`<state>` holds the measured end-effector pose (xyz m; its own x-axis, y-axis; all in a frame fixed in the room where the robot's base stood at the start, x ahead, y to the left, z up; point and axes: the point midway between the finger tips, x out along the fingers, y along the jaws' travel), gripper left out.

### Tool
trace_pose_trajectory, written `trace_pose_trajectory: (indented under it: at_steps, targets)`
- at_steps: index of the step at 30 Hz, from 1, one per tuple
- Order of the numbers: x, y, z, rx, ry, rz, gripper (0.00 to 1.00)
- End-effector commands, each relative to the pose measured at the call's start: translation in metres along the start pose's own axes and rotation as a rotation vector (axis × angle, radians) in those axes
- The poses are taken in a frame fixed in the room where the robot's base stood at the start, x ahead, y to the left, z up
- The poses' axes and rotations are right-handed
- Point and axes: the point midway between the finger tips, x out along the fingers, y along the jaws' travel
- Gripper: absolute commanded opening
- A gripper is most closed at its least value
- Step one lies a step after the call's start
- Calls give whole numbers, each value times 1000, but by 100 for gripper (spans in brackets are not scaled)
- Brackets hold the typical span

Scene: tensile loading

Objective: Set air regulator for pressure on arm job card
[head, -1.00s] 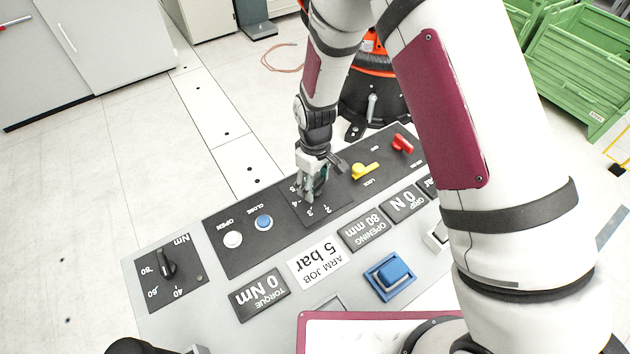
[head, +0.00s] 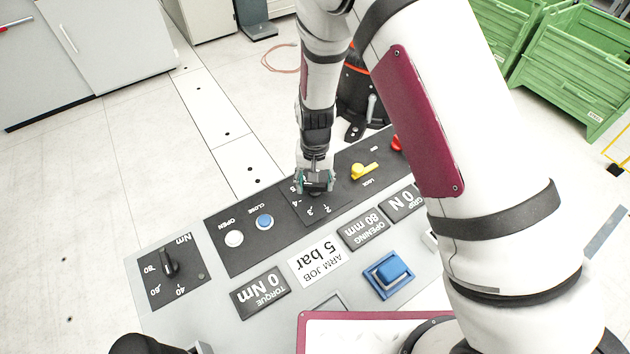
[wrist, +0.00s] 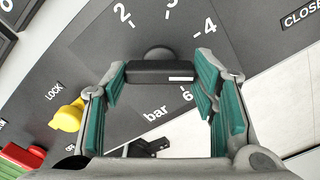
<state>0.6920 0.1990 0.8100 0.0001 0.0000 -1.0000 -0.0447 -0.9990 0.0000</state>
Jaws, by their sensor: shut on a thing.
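The air regulator knob (wrist: 150,72) is a black bar grip on a round base, seen in the wrist view. A white line marks its right end, on the side of the scale between 4 and 6. My gripper (wrist: 161,72) has its green-padded fingers against the two ends of the knob. In the head view my gripper (head: 315,182) stands over the bar scale and hides the knob. The arm job card (head: 317,262) is white and reads 5 bar, upside down in the picture.
A yellow lock handle (head: 364,171) and a red handle (head: 396,143) sit beside the regulator. White (head: 234,239) and blue (head: 265,222) buttons, a torque knob (head: 168,263) and a large blue button (head: 388,275) are on the same console.

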Motion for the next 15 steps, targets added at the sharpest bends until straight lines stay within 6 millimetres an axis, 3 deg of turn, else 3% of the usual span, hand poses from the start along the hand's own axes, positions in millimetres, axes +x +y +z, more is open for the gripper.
trace_pose_trajectory:
  at_steps: [15]
  targets:
    - [0,0,0,399,0,0,25]
